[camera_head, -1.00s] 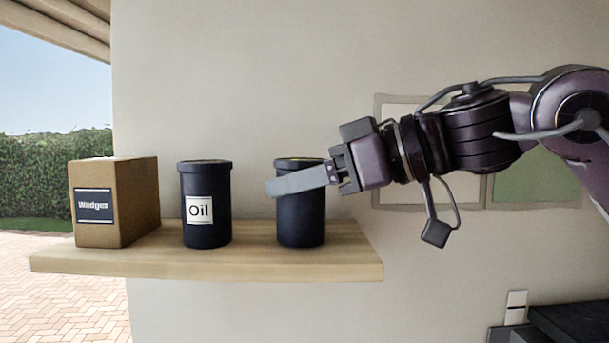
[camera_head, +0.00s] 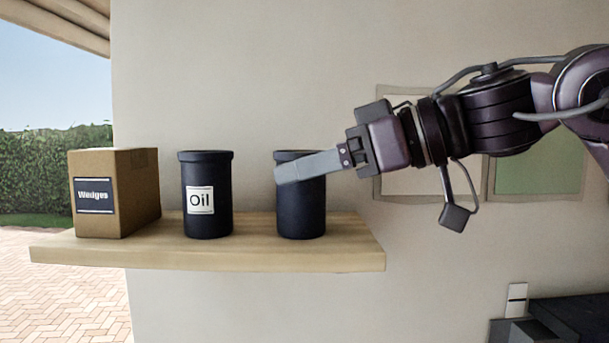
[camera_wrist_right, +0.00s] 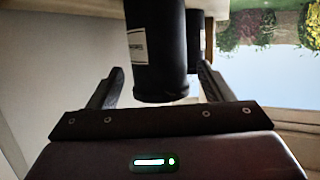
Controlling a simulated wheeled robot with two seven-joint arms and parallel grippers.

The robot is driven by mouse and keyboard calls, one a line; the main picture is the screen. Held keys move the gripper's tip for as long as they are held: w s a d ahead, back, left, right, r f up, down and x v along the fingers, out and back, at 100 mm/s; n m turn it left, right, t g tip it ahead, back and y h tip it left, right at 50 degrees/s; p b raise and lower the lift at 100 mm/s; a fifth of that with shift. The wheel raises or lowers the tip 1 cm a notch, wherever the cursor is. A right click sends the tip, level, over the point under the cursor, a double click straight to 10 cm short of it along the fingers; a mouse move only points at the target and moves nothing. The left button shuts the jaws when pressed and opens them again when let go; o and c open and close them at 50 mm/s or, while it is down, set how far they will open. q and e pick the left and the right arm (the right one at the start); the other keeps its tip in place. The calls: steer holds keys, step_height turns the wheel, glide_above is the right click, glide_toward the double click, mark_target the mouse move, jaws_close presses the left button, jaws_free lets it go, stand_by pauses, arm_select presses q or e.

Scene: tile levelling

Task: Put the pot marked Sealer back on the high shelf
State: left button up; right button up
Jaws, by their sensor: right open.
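A dark pot (camera_head: 301,215) stands upright near the right end of the high wooden shelf (camera_head: 215,257). No label shows on its visible side in the head view. The same pot (camera_wrist_right: 155,45) fills the middle of the right wrist view, which is upside down; a pale label shows at its left edge, too partial to read. My right gripper (camera_head: 283,173) reaches in from the right at the pot's upper part, one finger across its front. The wrist view shows its fingers (camera_wrist_right: 160,75) apart, one on each side of the pot. My left gripper is out of view.
A dark pot marked Oil (camera_head: 207,222) stands left of it on the shelf, with a gap between. A cardboard box marked Wedges (camera_head: 140,200) stands at the shelf's left. Two framed panels (camera_head: 535,180) hang on the wall behind my right arm.

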steer(key=b+v, duration=0.2)
steer(key=v, duration=0.8)
steer(key=shift+d+b, duration=0.25)
steer(key=shift+b, duration=0.05)
